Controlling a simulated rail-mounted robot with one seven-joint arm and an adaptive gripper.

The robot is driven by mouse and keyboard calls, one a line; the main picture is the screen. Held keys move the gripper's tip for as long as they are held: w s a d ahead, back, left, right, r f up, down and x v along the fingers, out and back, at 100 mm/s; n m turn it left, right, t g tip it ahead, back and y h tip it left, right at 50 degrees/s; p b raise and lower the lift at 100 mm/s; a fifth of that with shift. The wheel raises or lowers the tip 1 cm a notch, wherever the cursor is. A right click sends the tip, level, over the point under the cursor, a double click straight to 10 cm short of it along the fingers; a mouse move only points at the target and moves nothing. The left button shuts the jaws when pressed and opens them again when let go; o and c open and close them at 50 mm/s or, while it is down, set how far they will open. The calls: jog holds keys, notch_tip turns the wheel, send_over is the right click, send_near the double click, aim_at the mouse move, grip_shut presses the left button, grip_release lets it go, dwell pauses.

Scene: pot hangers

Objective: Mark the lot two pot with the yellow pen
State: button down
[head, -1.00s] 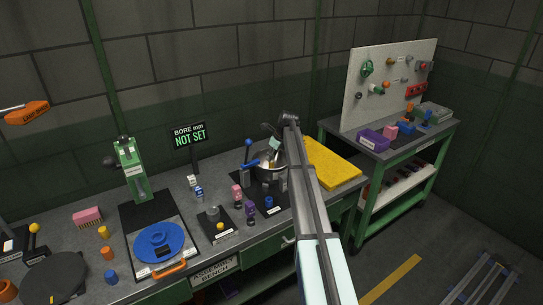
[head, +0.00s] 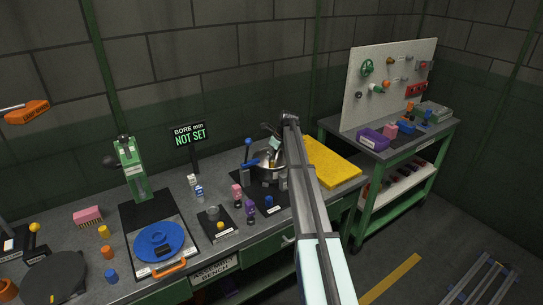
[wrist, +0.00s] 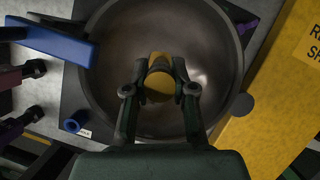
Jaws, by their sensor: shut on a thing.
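A round grey metal pot (head: 262,174) stands on a dark base on the bench. In the wrist view the inside of the pot (wrist: 210,45) fills the middle of the picture. My gripper (wrist: 160,89) is over the pot's mouth, pointing down into it. Its two fingers are shut on a yellow piece, which looks like the yellow pen (wrist: 159,82) seen nearly end-on. In the head view my gripper (head: 274,146) partly hides the pot. The pen's tip is hidden, and I cannot tell whether it touches the pot. No lot label is readable on it.
A blue-handled clamp (head: 250,164) stands at the pot's left. A yellow board (head: 335,163) lies to its right. Pink and purple pegs (head: 237,194) stand in front on the left. A "BORE mm NOT SET" display (head: 189,135) stands behind. A pegboard cart (head: 390,145) is at the right.

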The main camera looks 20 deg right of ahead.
jog(key=shift+r, duration=0.1)
dwell(0.3)
notch_tip(320, 180, up, 16)
jog(key=p, duration=0.8)
dwell(0.9)
dwell(0.4)
